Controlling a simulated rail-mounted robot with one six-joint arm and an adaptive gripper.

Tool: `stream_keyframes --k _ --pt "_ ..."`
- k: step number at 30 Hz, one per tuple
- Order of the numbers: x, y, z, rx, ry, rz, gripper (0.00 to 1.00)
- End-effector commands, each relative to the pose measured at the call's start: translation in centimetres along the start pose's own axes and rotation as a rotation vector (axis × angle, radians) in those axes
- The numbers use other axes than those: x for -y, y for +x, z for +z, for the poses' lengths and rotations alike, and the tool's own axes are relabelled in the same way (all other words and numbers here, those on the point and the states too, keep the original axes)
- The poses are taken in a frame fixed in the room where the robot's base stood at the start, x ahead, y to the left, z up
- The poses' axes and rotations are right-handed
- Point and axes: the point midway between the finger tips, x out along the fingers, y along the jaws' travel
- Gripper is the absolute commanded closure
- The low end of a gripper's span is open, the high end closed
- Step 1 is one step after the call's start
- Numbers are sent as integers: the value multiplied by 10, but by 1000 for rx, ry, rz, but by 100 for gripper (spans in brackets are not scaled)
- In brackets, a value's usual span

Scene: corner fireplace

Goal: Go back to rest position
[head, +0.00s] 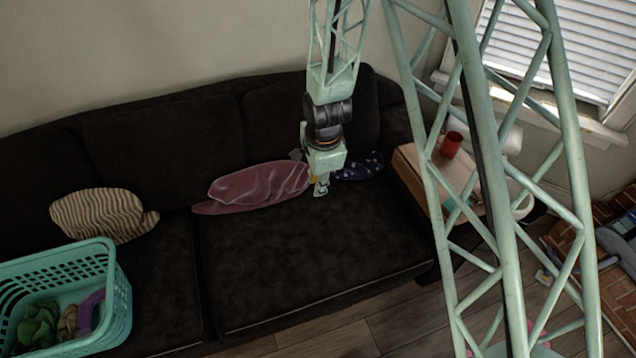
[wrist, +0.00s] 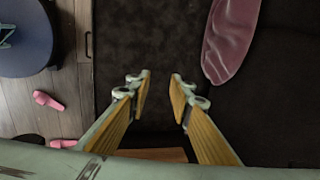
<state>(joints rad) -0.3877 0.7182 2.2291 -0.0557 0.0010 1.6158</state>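My gripper (head: 322,187) hangs from my mint arm over the dark sofa (head: 300,250), in front of the backrest. In the wrist view its two fingers (wrist: 160,92), with tan inner pads, stand apart with nothing between them. A dusky pink cloth or cushion (head: 258,187) lies on the sofa just left of the gripper in the head view. It also shows at the upper right of the wrist view (wrist: 230,40). A dark blue dotted piece (head: 358,167) lies just right of the gripper. I cannot tell the exact height above the seat.
A striped cushion (head: 100,214) and a teal basket (head: 118,295) of items are at the left. A wooden side table (head: 408,168) with a red mug (head: 451,144) stands right of the sofa. Pink slippers (wrist: 47,100) lie on the floor. The middle seat is clear.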

Motion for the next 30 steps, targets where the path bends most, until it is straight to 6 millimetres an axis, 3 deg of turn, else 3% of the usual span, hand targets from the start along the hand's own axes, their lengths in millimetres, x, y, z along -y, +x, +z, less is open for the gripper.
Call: stream_keyframes --k 11,17,23,30 --pt "0 0 0 0 0 0 80" --pt "1 -11 -4 -2 -14 -4 80" --pt "2 -36 -14 -7 -52 -9 80" --pt "1 -80 -29 -15 -122 -19 80"
